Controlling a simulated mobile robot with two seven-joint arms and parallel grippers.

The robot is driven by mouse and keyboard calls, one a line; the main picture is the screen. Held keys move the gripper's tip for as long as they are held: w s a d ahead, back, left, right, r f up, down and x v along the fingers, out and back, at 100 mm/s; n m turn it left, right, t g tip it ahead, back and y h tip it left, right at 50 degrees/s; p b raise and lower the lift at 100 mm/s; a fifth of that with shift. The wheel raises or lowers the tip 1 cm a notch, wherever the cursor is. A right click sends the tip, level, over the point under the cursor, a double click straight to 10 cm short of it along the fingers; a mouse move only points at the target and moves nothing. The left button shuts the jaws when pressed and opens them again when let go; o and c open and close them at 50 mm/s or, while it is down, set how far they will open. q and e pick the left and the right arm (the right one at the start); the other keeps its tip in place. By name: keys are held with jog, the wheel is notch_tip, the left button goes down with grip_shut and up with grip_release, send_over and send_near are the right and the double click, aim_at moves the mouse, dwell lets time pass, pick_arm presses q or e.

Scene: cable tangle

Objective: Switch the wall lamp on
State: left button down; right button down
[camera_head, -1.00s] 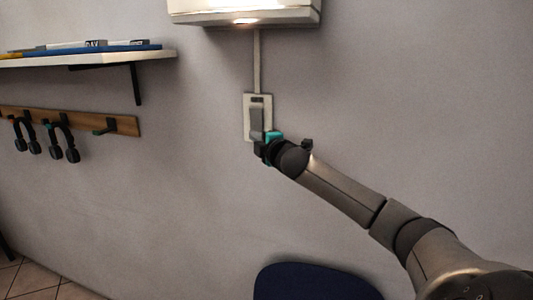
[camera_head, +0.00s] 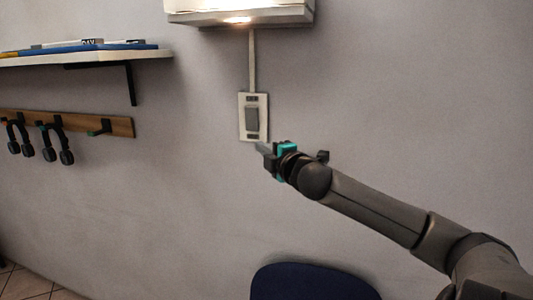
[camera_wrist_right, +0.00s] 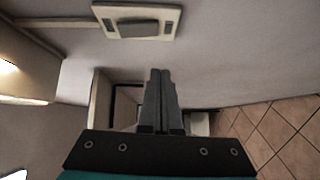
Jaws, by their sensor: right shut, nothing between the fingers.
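The wall lamp (camera_head: 240,13) is a white box at the top of the head view, with a bright glow on its underside. A conduit runs down from it to a pale switch plate (camera_head: 262,133) with a grey rocker (camera_head: 252,118). The plate also shows at the top of the right wrist view (camera_wrist_right: 105,17), with its rocker (camera_wrist_right: 139,28). My right gripper (camera_head: 261,148) is shut and empty, just below the plate and apart from the rocker. Its closed fingers (camera_wrist_right: 160,75) show in the right wrist view. My left gripper is not in view.
A shelf (camera_head: 100,56) with books is on the wall at upper left. Below it a wooden hook rail (camera_head: 120,127) holds headphones (camera_head: 65,145). A dark blue chair back (camera_head: 312,284) stands at the bottom. The wall around the switch is bare.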

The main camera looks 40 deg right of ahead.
jog(key=shift+v, duration=0.85)
jog(key=shift+f, duration=0.15)
jog(key=shift+d, duration=0.1)
